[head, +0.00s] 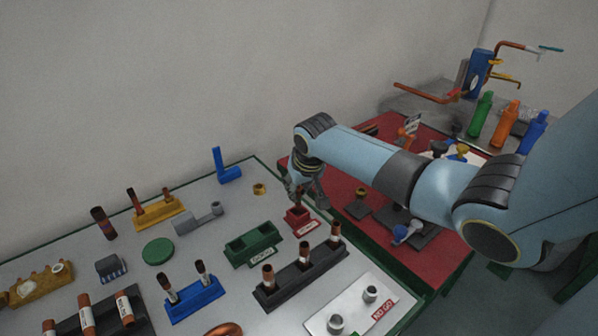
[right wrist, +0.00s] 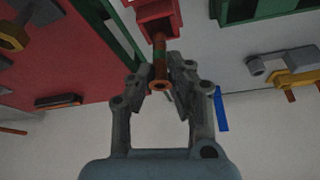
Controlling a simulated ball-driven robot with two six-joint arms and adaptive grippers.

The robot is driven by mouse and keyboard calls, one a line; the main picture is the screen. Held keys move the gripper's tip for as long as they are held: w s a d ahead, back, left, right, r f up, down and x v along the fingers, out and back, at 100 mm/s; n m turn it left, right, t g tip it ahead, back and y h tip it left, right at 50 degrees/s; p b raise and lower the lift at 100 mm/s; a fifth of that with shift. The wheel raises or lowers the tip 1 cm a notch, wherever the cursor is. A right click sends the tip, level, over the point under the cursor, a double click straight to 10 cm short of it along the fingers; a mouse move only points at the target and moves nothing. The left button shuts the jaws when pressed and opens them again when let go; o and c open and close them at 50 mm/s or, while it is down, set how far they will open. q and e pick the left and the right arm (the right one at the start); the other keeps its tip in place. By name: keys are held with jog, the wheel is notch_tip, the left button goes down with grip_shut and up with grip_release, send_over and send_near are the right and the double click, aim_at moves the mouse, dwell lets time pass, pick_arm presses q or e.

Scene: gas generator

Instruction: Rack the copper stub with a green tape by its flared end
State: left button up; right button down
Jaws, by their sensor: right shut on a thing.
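The copper stub (right wrist: 159,72) shows in the right wrist view between the fingers of my right gripper (right wrist: 161,66), with its open end towards the camera. A narrow greenish band that looks like tape is around it near the red block (right wrist: 157,12). Its other end meets or enters the red block; I cannot tell how deep it sits. In the head view my right gripper (head: 306,188) points down just above the small red block (head: 299,219), and mostly hides the stub. It is shut on the stub. My left gripper is not in view.
A green block (head: 253,246) with empty pockets stands beside the red one. A dark rack (head: 302,281) with several copper stubs and a blue rack (head: 193,297) are nearer. A blue angle piece (head: 228,170) stands behind. A red mat (head: 345,188) lies to the right.

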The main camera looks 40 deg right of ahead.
aim_at(299, 200)
jog(key=shift+f, duration=0.15)
jog(key=shift+f+b, duration=1.35)
jog(key=shift+f, duration=0.6)
jog(key=c, duration=1.2)
grip_release()
jog(key=shift+r, duration=0.1)
jog(key=v, duration=1.2)
